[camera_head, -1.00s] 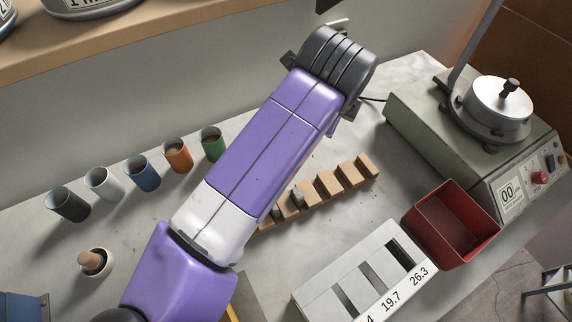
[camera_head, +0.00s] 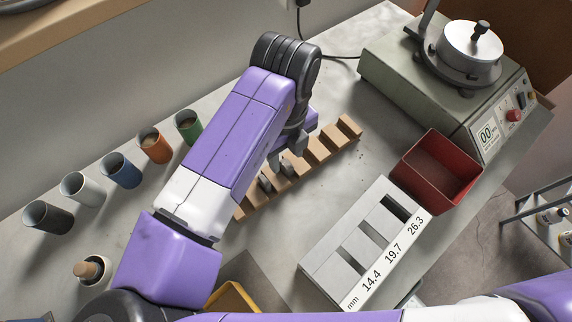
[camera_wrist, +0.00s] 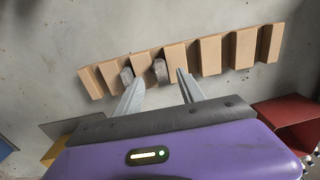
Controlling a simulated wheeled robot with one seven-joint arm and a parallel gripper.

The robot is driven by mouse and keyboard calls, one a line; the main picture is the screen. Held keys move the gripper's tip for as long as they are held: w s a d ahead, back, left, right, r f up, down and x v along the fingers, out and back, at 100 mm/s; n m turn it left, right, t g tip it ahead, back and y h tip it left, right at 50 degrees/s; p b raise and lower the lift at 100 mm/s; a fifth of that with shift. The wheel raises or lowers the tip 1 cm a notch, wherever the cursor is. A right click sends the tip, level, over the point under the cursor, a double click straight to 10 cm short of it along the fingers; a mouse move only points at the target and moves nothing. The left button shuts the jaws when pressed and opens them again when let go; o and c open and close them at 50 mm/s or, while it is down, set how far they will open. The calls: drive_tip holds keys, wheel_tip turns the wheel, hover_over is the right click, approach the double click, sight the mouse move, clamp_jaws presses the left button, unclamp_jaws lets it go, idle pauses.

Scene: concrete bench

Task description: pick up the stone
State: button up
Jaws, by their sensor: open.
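Two small grey stones sit in slots of a notched wooden rack (camera_head: 325,148), which also shows in the wrist view (camera_wrist: 210,55). One stone (camera_wrist: 160,70) appears between my fingertips in the wrist view, a little beyond them. The other stone (camera_wrist: 127,75) lies just left of the left finger. In the head view the stones (camera_head: 287,168) (camera_head: 265,184) show beside my forearm. My gripper (camera_wrist: 160,79) is open and empty, pointing at the rack. In the head view it (camera_head: 287,152) is partly hidden by my arm. I cannot tell its height above the stones.
A slotted gauge block (camera_head: 330,260) marked in mm and a red bin (camera_head: 432,170) stand right of the rack. A green-grey machine (camera_head: 420,85) is behind. Several coloured cups (camera_head: 122,170) line the left, with a small pot (camera_head: 92,270) in front.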

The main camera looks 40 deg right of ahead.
sight(286, 164)
drive_tip(key=shift+f, duration=1.65)
clamp_jaws()
drive_tip(key=shift+r, duration=0.15)
